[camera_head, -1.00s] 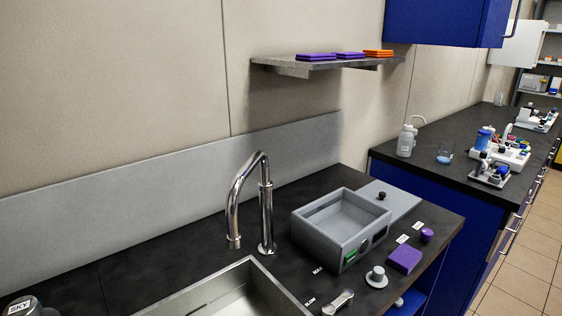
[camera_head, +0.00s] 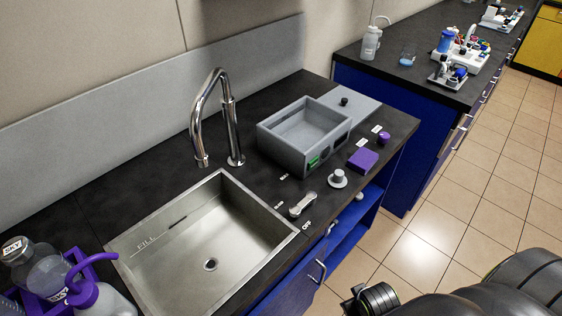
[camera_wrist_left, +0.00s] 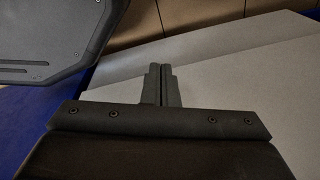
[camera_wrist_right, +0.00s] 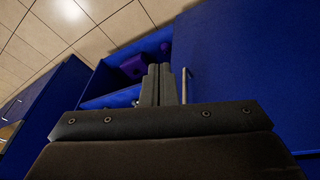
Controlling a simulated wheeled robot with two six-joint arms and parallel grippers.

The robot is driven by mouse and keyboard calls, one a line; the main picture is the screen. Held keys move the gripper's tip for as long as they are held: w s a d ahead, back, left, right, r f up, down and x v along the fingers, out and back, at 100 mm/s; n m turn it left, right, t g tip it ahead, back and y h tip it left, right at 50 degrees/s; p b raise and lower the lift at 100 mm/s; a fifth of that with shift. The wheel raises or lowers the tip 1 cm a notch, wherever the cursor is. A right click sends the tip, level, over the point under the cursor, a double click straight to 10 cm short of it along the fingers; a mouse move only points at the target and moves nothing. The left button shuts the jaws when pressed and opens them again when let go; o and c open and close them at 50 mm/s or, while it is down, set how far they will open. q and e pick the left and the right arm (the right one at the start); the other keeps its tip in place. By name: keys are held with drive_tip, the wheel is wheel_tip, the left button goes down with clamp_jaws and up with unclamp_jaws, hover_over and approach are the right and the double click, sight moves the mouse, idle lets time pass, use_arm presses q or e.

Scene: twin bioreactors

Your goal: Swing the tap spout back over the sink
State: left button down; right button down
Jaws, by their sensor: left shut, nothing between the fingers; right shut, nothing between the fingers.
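The chrome tap spout (camera_head: 205,115) rises from its post (camera_head: 234,135) behind the sink and bends to the left. A lever handle (camera_head: 301,205) lies on the counter right of the sink, by the OFF label. My left gripper (camera_wrist_left: 161,80) is shut and empty in the left wrist view, away from the tap. My right gripper (camera_wrist_right: 158,80) is shut and empty in front of blue cabinets.
A grey bath (camera_head: 305,133) stands right of the tap. A knob (camera_head: 338,178) and a purple block (camera_head: 362,159) sit by the front edge. Bottles in a purple rack (camera_head: 92,270) stand left of the sink. Tiled floor (camera_head: 430,225) is open at right.

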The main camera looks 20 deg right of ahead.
sight(210, 93)
drive_tip(key=w+d+r+n+t+p, duration=0.1)
drive_tip(key=w+r+n+t, duration=0.6)
drive_tip(key=r, duration=0.7)
drive_tip(key=w+d+r+n+t+p, duration=0.1)
drive_tip(key=w+r+n+t, duration=0.25)
drive_tip(key=w+r, duration=0.75)
drive_tip(key=w+d+r+n+t+p, duration=0.15)
drive_tip(key=w+r+n+t, duration=0.45)
drive_tip(key=r, duration=1.2)
drive_tip(key=w+a+r+n+g+y+b, duration=0.1)
drive_tip(key=a+r+n+g+y, duration=0.3)
drive_tip(key=n+y, duration=0.7)
drive_tip(key=w+a+r+n+g+y, duration=0.15)
drive_tip(key=a+r+n+y, duration=0.45)
drive_tip(key=n, duration=0.8)
drive_tip(key=w+a+f+n+g+p, duration=0.1)
drive_tip(key=a+n+p, duration=0.1)
drive_tip(key=a, duration=0.1)
drive_tip(key=w+a+f+n+g+p, duration=0.1)
drive_tip(key=w+a+n+g+p, duration=0.1)
drive_tip(key=a, duration=0.2)
drive_tip(key=w+a+f+n+g+p, duration=0.1)
drive_tip(key=w+a+n+g+p, duration=0.1)
drive_tip(key=a+n, duration=0.1)
drive_tip(key=shift+w+a, duration=0.2)
drive_tip(key=shift+a, duration=0.55)
drive_tip(key=shift+p+x, duration=0.35)
drive_tip(key=shift+x, duration=0.4)
drive_tip(key=shift+f, duration=0.15)
